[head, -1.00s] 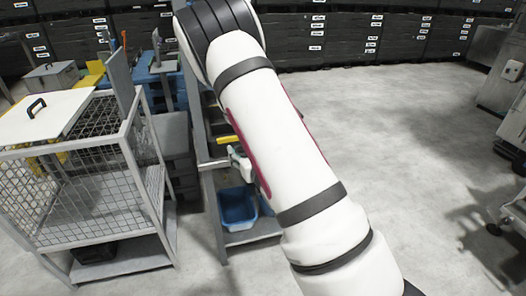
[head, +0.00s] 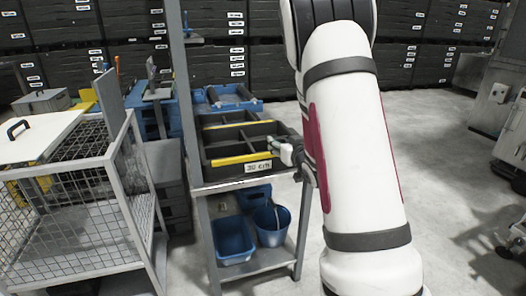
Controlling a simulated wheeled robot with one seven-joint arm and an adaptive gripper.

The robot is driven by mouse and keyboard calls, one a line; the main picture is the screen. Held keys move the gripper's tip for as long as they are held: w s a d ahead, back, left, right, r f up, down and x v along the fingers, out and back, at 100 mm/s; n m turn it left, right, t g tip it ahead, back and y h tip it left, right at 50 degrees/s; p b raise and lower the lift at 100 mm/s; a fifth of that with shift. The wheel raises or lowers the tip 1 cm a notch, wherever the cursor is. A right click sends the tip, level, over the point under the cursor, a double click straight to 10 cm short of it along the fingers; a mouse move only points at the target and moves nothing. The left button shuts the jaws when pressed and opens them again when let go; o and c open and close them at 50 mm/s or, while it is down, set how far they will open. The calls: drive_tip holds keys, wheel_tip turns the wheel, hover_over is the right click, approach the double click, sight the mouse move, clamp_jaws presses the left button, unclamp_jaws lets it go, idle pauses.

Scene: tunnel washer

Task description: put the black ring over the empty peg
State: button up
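I cannot make out a black ring or an empty peg in the head view. My gripper (head: 286,152) shows only in small part, left of my white arm, at the right front of a black compartment tray (head: 243,159). The rest of it is hidden behind the arm. Its fingers are too small to tell whether they are open or hold anything.
The tray, with yellow strips, sits on a grey stand (head: 203,220). Blue bins (head: 234,240) are on its lower shelf. A wire mesh cart (head: 75,215) stands at left, black drawers (head: 415,65) line the back.

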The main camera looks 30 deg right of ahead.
hover_over(263, 154)
drive_tip(key=shift+s+f, duration=0.25)
drive_tip(key=shift+f, duration=0.15)
drive_tip(key=f+b, duration=0.1)
drive_tip(key=f, duration=0.2)
drive_tip(key=shift+w+f, duration=0.2)
drive_tip(key=shift+f, duration=0.1)
drive_tip(key=shift+f+b, duration=0.35)
drive_tip(key=shift+f, duration=0.05)
drive_tip(key=shift+f, duration=0.2)
drive_tip(key=o, duration=1)
drive_tip(key=shift+o, duration=0.4)
drive_tip(key=shift+f, duration=0.1)
